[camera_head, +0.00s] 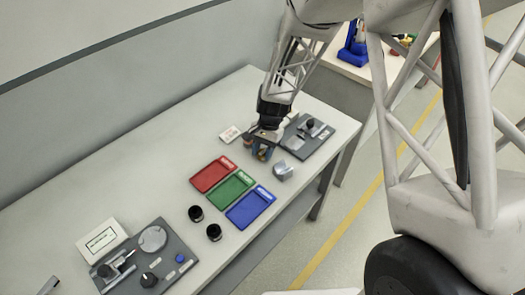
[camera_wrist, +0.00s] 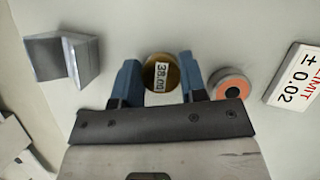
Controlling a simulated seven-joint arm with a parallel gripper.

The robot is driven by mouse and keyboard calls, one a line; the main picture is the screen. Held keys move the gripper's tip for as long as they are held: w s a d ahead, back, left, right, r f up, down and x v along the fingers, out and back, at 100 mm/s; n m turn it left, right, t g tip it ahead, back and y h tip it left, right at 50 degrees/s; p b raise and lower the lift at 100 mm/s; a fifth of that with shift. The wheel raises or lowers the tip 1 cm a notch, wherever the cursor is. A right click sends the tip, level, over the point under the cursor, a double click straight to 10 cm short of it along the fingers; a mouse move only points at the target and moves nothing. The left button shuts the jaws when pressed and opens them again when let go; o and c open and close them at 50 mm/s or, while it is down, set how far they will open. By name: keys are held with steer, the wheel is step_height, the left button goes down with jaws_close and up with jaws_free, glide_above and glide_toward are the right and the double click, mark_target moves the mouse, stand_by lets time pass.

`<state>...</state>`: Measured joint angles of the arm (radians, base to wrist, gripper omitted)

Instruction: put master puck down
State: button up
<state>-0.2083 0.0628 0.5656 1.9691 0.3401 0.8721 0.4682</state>
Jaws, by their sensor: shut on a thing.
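The master puck, a brass-coloured disc labelled 38.00 (camera_wrist: 160,72), sits between the two blue fingers of my gripper (camera_wrist: 160,82) in the wrist view. The fingers are shut on it. In the head view my gripper (camera_head: 262,152) is low over the far right part of the bench, and the puck is not clearly made out there. I cannot tell whether the puck touches the bench top.
A grey disc with an orange centre (camera_wrist: 231,84) lies close beside the right finger. A grey V-shaped block (camera_head: 283,171) stands near. Red (camera_head: 211,175), green (camera_head: 231,189) and blue (camera_head: 250,207) trays lie in front. A dark fixture plate (camera_head: 318,143) is right of my gripper.

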steer(key=o, duration=1)
steer(key=shift+f, duration=0.1)
steer(key=v, duration=1.2)
stand_by(0.4)
